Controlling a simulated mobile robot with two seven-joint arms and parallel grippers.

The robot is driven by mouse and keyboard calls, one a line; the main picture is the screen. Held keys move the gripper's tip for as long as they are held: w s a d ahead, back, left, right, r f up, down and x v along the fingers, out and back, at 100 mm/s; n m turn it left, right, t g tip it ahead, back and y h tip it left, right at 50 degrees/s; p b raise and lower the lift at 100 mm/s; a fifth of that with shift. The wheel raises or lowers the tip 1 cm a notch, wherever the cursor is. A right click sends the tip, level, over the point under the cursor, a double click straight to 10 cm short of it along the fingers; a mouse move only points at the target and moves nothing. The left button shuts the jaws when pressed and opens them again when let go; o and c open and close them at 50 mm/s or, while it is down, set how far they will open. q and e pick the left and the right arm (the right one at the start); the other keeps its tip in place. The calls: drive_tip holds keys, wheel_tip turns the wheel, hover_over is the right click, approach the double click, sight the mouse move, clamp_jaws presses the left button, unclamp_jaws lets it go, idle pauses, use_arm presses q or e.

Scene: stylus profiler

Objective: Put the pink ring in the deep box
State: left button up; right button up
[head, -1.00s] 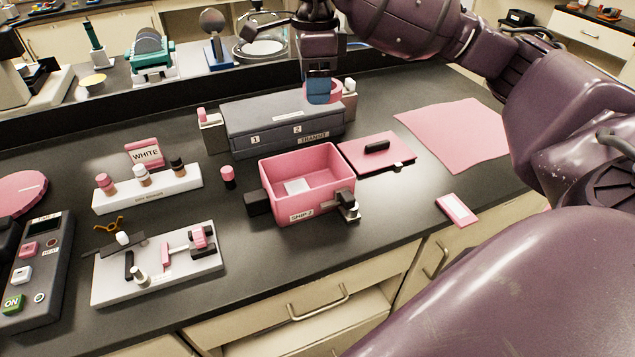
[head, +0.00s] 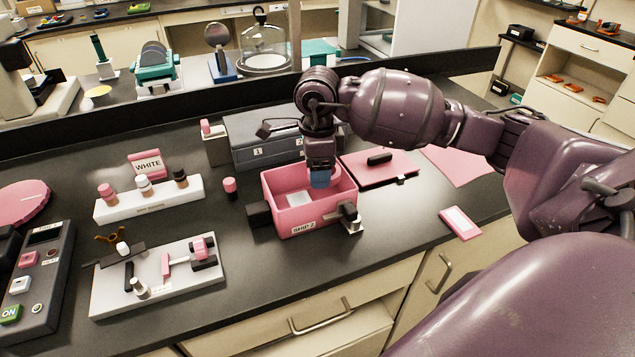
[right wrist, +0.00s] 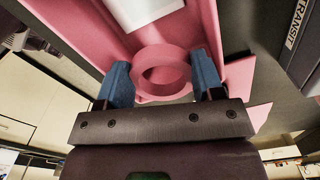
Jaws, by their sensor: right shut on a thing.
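The pink ring (right wrist: 161,73) shows between the two blue fingertips of my right gripper (right wrist: 163,82) in the right wrist view. The right gripper (head: 320,178) is shut on it, and its fingers point down over the deep pink box (head: 273,206), labelled SHIP 2. In the head view the fingertips are within the box's outline, at its right part; the ring is mostly hidden there. I cannot tell how far the ring is above the box floor. A white pad (head: 299,198) lies inside the box. My left gripper is not in view.
A grey TRANSIT case (head: 265,135) stands behind the box. A pink lid with a black handle (head: 365,168) lies to the right, before a pink sheet (head: 465,163). Black clamps (head: 258,214) flank the box. A white bottle rack (head: 150,199) stands left.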

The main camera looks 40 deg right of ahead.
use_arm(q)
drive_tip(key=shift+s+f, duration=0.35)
use_arm(e)
drive_tip(key=shift+f, duration=2.05)
drive_tip(key=shift+f, duration=0.2)
use_arm(q)
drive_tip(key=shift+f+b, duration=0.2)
drive_tip(key=shift+b, duration=0.15)
use_arm(e)
drive_tip(key=shift+f, duration=0.2)
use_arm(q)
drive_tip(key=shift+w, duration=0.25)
use_arm(e)
drive_tip(key=shift+f, duration=0.3)
drive_tip(key=o, duration=1)
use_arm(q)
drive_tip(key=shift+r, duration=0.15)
use_arm(e)
drive_tip(key=shift+r, duration=0.1)
